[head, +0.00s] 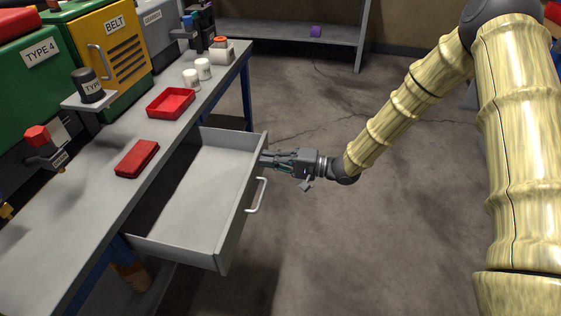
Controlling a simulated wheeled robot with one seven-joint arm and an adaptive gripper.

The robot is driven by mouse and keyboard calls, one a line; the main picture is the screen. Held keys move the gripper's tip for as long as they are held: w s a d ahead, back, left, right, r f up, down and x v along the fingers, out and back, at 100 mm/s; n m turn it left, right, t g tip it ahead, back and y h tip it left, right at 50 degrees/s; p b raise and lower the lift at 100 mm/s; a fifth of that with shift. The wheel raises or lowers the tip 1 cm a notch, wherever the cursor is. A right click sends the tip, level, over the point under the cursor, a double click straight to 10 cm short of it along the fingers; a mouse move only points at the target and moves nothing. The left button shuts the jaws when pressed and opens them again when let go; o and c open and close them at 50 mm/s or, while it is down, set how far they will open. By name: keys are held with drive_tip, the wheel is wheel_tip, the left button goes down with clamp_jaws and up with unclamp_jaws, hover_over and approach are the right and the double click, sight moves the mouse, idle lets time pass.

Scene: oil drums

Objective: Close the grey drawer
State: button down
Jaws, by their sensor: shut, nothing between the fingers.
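The grey drawer (200,189) is pulled out from under the workbench and looks empty inside. Its front panel (240,215) faces right and carries a pale bar handle (258,196). My gripper (268,160) is shut and empty. It points left at the far part of the drawer front, beyond the handle. Its fingertips are at or very close to the panel's outer face; I cannot tell whether they touch. My arm comes in from the right.
The grey workbench (95,203) holds a red tray (171,103), a red box (136,158), white containers (203,68) and a vise-like tool (203,30). Green and yellow machines stand behind. A shelf (290,34) stands at the back. The floor right of the drawer is clear.

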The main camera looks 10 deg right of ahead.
drive_tip(key=shift+a, duration=0.25)
drive_tip(key=shift+w, duration=0.1)
